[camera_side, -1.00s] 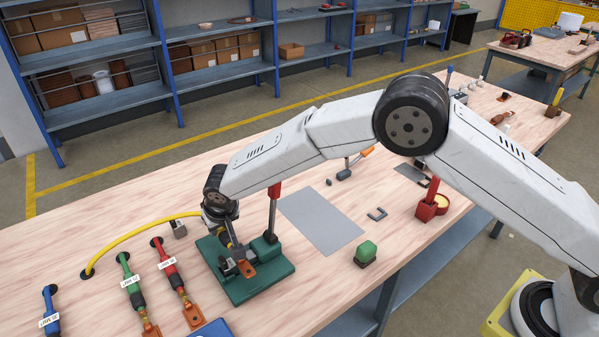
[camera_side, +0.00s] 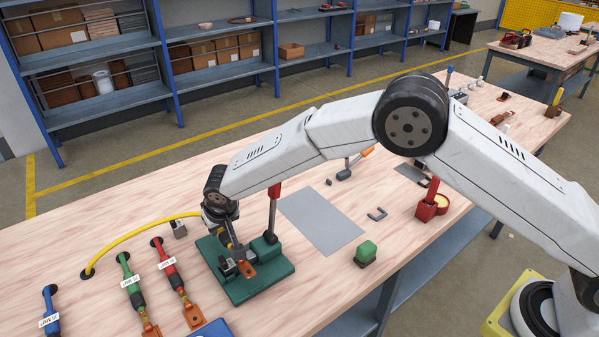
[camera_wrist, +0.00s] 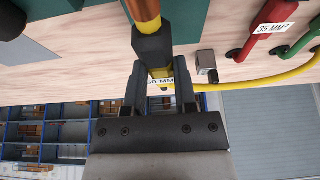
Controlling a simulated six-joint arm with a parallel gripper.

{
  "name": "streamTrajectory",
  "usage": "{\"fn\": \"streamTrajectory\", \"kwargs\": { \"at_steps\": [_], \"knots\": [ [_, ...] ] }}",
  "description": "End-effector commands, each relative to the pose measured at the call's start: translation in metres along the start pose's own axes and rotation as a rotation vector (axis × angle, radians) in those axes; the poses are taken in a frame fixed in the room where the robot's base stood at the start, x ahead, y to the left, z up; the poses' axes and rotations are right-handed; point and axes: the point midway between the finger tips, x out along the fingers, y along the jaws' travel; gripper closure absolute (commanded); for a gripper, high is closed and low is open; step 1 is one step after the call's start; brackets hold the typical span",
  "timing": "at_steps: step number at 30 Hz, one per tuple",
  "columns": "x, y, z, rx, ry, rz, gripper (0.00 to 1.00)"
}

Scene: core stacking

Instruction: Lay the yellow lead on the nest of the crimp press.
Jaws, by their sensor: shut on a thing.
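The yellow lead (camera_side: 140,229) arcs from a hole in the bench at left to my gripper (camera_side: 231,252). My gripper is shut on the lead just behind its black sleeve; the wrist view shows the sleeve (camera_wrist: 152,45) beyond the fingers and a white label between them. The lead's copper lug (camera_side: 247,270) is over the green base of the crimp press (camera_side: 262,290). The press has an upright lever with a red handle (camera_side: 274,191). My gripper hides the nest, and I cannot tell whether the lead touches it.
Red (camera_side: 169,266), green (camera_side: 130,283) and blue (camera_side: 49,306) leads lie left of the press. A small metal block (camera_side: 179,229) sits behind it. A grey sheet (camera_side: 322,222) and a green-topped block (camera_side: 366,252) are to the right. Bare bench lies behind the press.

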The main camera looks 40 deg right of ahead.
Motion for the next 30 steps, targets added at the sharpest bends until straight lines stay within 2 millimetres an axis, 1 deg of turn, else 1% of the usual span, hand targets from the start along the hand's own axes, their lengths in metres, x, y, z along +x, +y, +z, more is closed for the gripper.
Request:
{"fn": "streamTrajectory", "kwargs": {
  "at_steps": [18, 30],
  "knots": [
    [-0.0003, -0.0002, -0.0004, 0.000, 0.001, -0.001, 1.00],
    [0.0048, -0.0003, 0.0015, 0.000, 0.001, -0.001, 1.00]
  ]
}}
